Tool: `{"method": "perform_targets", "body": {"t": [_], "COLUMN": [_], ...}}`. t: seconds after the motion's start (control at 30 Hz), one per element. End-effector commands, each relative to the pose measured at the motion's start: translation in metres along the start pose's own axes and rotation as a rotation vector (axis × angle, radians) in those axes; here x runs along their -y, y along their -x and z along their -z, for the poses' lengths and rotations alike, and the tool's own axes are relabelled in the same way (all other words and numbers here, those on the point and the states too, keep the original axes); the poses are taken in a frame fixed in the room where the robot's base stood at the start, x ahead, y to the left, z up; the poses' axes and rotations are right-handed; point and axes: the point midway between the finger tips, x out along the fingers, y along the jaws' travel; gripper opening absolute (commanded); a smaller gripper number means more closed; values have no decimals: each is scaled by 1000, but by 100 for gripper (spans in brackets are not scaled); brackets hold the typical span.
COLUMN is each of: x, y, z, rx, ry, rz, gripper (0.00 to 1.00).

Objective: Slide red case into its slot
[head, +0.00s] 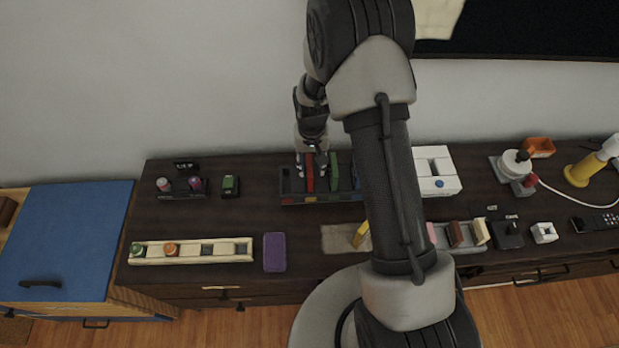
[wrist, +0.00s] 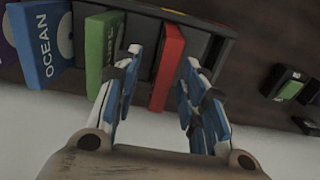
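The red case (wrist: 168,66) stands upright in a dark slotted rack (wrist: 222,22). In the head view, the red case (head: 310,174) shows between the fingers. My gripper (wrist: 160,62) is open, with one finger on each side of the red case. A gap shows between the case and the left finger; the right finger is close to it, and contact is unclear. In the head view, my gripper (head: 311,164) is over the rack (head: 290,199). The case's lower end is hidden, so how deep it sits is unclear.
A green case (wrist: 105,52) and a blue OCEAN case (wrist: 42,48) stand left of the red one in the wrist view. A white box (head: 437,172) is right of the rack. A purple block (head: 274,252) and a pale tray (head: 150,252) lie at the front left.

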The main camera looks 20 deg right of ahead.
Motion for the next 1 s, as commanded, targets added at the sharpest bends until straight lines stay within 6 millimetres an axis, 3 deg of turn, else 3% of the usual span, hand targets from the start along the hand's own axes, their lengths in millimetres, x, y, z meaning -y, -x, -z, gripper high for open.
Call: {"method": "perform_targets", "body": {"t": [0.17, 0.5, 0.73, 1.0], "x": [1, 5, 5, 5], "y": [-8, -54, -55, -54], "z": [0, 2, 2, 2], "rx": [0, 1, 0, 0], "ry": [0, 0, 0, 0], "rz": [0, 0, 0, 0], "gripper": [38, 38, 38, 21]}}
